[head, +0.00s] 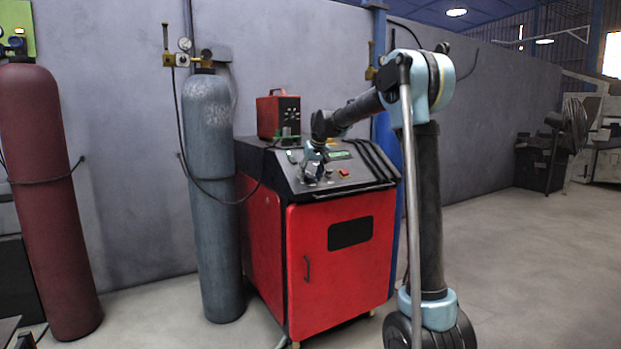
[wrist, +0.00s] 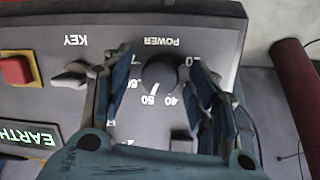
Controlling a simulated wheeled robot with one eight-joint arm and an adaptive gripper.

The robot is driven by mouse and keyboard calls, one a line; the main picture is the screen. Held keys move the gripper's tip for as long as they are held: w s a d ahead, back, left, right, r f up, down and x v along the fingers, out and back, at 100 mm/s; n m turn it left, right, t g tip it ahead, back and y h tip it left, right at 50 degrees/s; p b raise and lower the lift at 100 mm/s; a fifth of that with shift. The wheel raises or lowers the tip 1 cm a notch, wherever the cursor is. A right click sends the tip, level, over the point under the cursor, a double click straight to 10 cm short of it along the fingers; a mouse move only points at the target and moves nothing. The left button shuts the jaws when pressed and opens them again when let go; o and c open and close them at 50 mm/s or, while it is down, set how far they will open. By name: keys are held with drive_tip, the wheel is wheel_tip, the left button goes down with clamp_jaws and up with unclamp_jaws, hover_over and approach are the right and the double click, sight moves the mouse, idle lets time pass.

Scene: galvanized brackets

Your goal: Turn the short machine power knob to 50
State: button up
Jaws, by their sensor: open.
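The black power knob (wrist: 161,75) sits on the grey panel under an upside-down POWER label in the wrist view. White numbers ring it, and a small white mark on its edge appears to point at the 50. My gripper (wrist: 160,58) is open, with one finger on each side of the knob. A gap shows on the left; I cannot tell whether the right finger touches. In the head view my gripper (head: 314,167) is at the left part of the sloped panel of the red machine (head: 310,262), and it hides the knob there.
A key switch (wrist: 70,77) is close beside my left finger. A red button (wrist: 16,70) and a lit EARTH sign (wrist: 28,140) lie farther left. A red box (head: 278,117) stands on the machine. A grey cylinder (head: 210,200) stands left of it. The floor at right is clear.

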drive_tip(key=v, duration=1.1)
drive_tip(key=shift+r, duration=0.35)
drive_tip(key=shift+s+d, duration=0.1)
drive_tip(key=shift+s, duration=0.05)
